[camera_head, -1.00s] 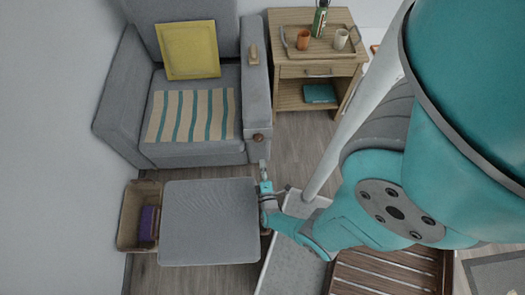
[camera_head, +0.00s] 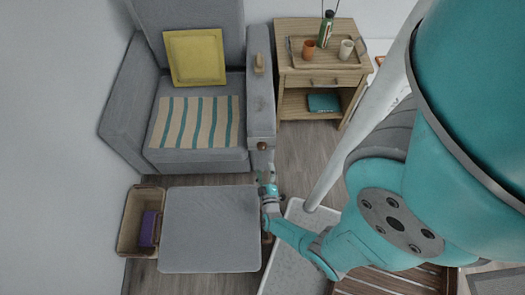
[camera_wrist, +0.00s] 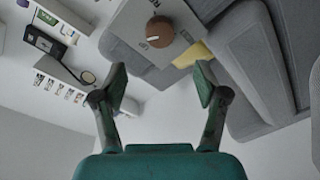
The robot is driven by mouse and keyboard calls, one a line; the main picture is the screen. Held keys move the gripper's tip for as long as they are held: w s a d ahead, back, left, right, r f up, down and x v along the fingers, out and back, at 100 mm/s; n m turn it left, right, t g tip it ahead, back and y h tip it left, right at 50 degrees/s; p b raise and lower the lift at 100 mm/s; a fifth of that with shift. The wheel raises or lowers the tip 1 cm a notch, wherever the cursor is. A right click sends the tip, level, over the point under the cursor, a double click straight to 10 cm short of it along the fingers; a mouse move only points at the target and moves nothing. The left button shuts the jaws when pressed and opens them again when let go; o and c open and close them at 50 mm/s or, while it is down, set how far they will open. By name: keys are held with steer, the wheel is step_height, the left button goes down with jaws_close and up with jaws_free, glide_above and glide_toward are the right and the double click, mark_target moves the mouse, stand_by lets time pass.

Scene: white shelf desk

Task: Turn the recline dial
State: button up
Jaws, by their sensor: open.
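The recline dial is a round brown knob (camera_head: 263,146) on the front of the grey armchair's (camera_head: 262,110) right armrest. In the wrist view the dial (camera_wrist: 160,31) sits on a grey panel with lettering around it, partly too small to read. A pale line marks the dial's face. My gripper (camera_head: 267,178) is just below and in front of the dial in the head view, apart from it. In the wrist view my gripper (camera_wrist: 160,83) is open and empty, its two fingers spread either side of the dial's line, with the dial beyond the tips.
A grey footrest (camera_head: 210,228) stands left of my gripper, close to it. A basket (camera_head: 128,222) holding a purple thing is further left. A wooden side table (camera_head: 292,66) with a tray, cups and a bottle stands right of the chair. A white pole (camera_head: 345,150) rises right of my gripper.

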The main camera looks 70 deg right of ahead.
mark_target(262, 149)
steer(key=x, duration=1)
steer(key=shift+d, duration=0.1)
steer(key=c, duration=1.2)
